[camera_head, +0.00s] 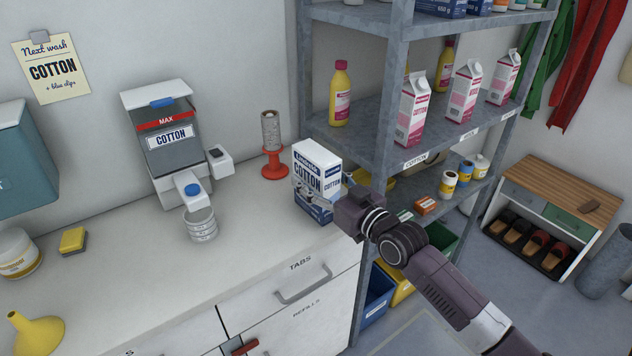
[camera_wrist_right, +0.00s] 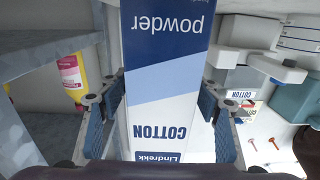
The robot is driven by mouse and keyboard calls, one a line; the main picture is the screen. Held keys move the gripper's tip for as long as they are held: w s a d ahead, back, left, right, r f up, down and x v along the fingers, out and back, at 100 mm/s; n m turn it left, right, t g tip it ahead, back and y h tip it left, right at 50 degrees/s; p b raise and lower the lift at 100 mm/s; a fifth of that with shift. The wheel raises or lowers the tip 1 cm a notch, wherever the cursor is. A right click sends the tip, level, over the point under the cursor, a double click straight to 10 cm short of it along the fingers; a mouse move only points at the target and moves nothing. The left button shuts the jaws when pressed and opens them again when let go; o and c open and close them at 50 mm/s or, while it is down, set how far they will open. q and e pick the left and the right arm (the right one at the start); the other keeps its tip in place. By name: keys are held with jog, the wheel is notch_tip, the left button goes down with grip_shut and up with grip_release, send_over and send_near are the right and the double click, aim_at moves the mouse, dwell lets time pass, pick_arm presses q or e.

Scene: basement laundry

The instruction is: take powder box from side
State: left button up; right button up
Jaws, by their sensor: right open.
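The powder box (camera_head: 318,172), white and blue with "COTTON" on it, stands upright on the counter near its right end, beside the shelf. My right gripper (camera_head: 346,188) is at the box's right side. In the right wrist view the powder box (camera_wrist_right: 163,125) appears upside down between the two blue-padded fingers (camera_wrist_right: 163,95). The fingers are open, one along each side, with a narrow gap visible beside the box. Part of the box's lower right is hidden by the gripper in the head view. My left gripper is not in view.
A red spindle (camera_head: 273,150) stands close behind the box, left of it. A COTTON dispenser (camera_head: 165,140) with a cup (camera_head: 201,225) is farther left. The grey shelf (camera_head: 395,80), holding cartons (camera_head: 412,108) and bottles, rises just right. The counter front (camera_head: 190,290) is clear.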

jog(key=shift+c, duration=0.5)
grip_shut()
jog(key=shift+r, duration=0.2)
